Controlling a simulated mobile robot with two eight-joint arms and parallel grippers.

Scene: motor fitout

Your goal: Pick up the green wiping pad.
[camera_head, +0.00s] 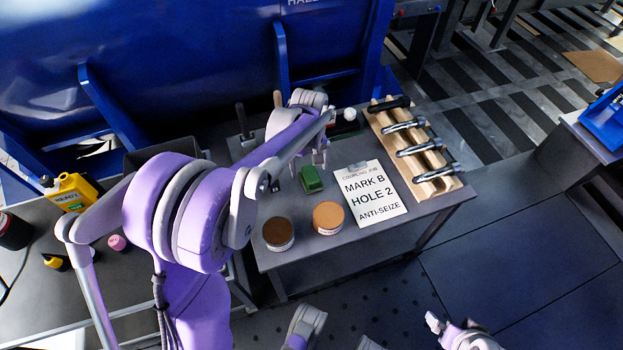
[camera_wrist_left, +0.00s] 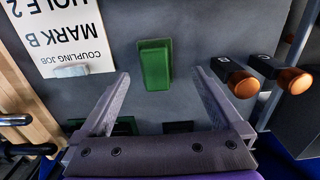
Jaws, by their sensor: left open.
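The green wiping pad (camera_head: 310,179) lies on the grey table, left of the white job sheet. It also shows in the left wrist view (camera_wrist_left: 155,65), in the upper middle. My left gripper (camera_head: 314,160) is open and empty in the head view, just behind the pad. In the wrist view my left gripper (camera_wrist_left: 162,78) has its two fingers spread, with the pad beyond and between the tips, apart from both.
The job sheet (camera_head: 374,193) lies right of the pad. A brown-topped tin (camera_head: 278,233) and an orange-topped tin (camera_head: 328,217) stand at the front. A wooden rack (camera_head: 440,185) holds several metal tools. Two orange-ended handles (camera_wrist_left: 243,86) stand beside the pad in the wrist view.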

